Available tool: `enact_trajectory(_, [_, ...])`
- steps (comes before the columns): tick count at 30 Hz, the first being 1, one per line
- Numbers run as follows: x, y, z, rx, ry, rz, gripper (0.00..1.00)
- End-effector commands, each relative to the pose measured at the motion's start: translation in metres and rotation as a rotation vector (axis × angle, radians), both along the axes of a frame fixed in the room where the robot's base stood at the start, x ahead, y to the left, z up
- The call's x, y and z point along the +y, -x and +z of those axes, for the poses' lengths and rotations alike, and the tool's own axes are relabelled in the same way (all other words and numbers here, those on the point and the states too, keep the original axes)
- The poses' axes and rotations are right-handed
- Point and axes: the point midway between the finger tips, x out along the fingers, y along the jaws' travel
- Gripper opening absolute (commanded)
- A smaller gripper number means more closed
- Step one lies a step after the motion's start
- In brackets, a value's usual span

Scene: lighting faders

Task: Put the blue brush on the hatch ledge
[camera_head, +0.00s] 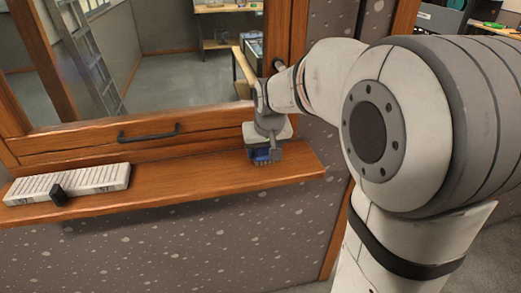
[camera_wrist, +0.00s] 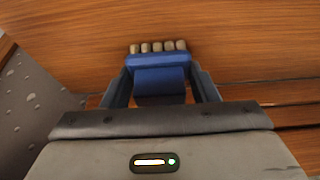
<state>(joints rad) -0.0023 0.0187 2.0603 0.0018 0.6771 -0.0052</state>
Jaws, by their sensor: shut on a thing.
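My gripper (camera_head: 265,146) is at the right end of the wooden hatch ledge (camera_head: 170,189). It is shut on the blue brush (camera_wrist: 158,76), with one finger on each side of it in the wrist view. The brush has a blue body and a row of pale bristle tufts (camera_wrist: 158,47) along its far edge. In the head view the brush (camera_head: 262,155) is a small blue patch below my gripper, close to the ledge surface. I cannot tell whether it touches the ledge.
A pale slatted block (camera_head: 90,181) with a small black piece (camera_head: 58,194) lies at the ledge's left end. A wooden sash with a black handle (camera_head: 148,133) stands behind the ledge. The middle of the ledge is clear. The speckled wall drops below its front edge.

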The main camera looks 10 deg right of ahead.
Motion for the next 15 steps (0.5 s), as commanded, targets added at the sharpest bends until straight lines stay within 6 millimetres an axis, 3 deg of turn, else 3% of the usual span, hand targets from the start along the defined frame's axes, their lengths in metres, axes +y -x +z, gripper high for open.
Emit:
enact_trajectory(11, [-0.0005,0.0000,-0.0061,-0.001,0.000,-0.001,0.33])
enact_trajectory(12, [-0.0006,0.0001,-0.0065,0.000,0.000,-0.001,0.55])
enact_trajectory(15, [-0.0007,0.0001,-0.0053,0.000,0.000,-0.001,0.63])
